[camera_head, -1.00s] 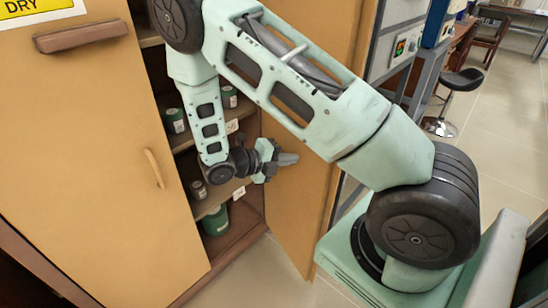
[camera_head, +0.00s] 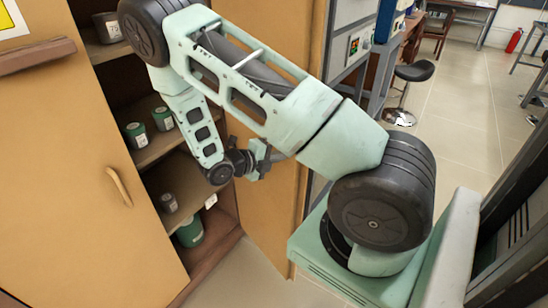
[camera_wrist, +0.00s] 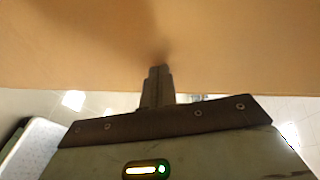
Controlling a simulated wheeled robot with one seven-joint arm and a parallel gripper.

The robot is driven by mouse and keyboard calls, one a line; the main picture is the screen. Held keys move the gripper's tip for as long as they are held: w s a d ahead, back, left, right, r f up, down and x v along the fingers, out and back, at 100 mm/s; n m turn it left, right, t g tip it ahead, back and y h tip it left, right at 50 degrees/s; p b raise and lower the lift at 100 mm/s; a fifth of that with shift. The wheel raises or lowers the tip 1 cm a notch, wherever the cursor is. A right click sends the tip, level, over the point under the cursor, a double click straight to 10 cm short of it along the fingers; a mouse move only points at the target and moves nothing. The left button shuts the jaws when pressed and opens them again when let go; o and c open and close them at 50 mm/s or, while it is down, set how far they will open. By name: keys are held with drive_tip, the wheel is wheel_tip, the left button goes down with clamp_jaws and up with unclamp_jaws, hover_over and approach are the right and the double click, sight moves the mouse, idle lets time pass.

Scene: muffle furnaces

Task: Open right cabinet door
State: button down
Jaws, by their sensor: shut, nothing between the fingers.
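The right cabinet door (camera_head: 272,215) is a tan panel standing swung out from the cabinet, with the shelves open to view beside it. My gripper (camera_head: 268,158) is at the inner face of this door, partly hidden behind my arm in the head view. In the wrist view my gripper (camera_wrist: 158,74) has its fingers together and empty, with the tips at the tan door surface (camera_wrist: 220,45). I cannot tell whether they touch or sit just short of it. The door's handle is not in view.
Green containers (camera_head: 137,134) and a green canister (camera_head: 189,232) stand on the shelves. A black stool (camera_head: 414,71) stands on the open tiled floor to the right.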

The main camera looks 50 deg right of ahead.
drive_tip(key=s+d, duration=0.2)
drive_tip(key=d, duration=1.2)
drive_tip(key=shift+s+p, duration=0.4)
drive_tip(key=shift+p, duration=0.05)
drive_tip(key=s+a+r, duration=0.1)
drive_tip(key=a, duration=0.5)
drive_tip(key=s+a+r, duration=0.2)
drive_tip(key=a, duration=0.5)
